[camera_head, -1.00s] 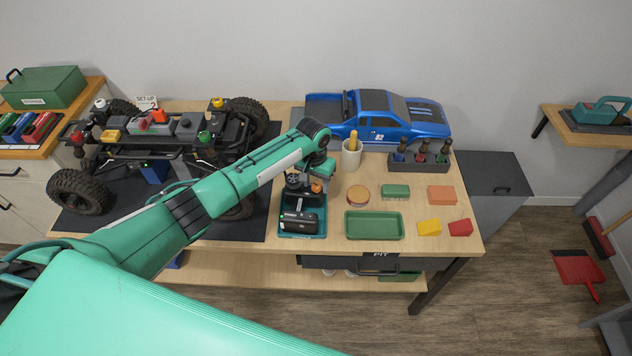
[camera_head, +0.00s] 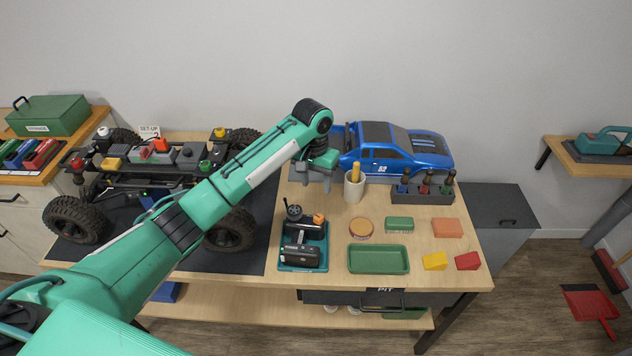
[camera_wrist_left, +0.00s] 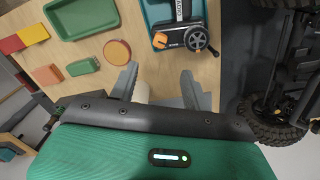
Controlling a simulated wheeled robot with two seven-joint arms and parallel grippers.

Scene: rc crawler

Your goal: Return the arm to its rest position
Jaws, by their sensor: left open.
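My left arm comes in from the lower left and reaches across the table. My left gripper (camera_head: 316,176) hangs above the table, just left of the cream cup (camera_head: 354,186), pointing down. In the left wrist view its two fingers (camera_wrist_left: 158,88) are apart with nothing held between them; part of the cup shows behind them. The RC transmitter (camera_head: 301,245) lies in its teal tray (camera_head: 303,268) in front of the gripper, and it also shows in the left wrist view (camera_wrist_left: 183,35). My right gripper is not in view.
The crawler chassis (camera_head: 150,160) stands on a dark mat at left, partly behind my arm. A blue truck body (camera_head: 400,150), a tool holder (camera_head: 423,192), a green tray (camera_head: 378,260) and small coloured blocks occupy the right side. A grey cabinet (camera_head: 497,205) stands beyond the table.

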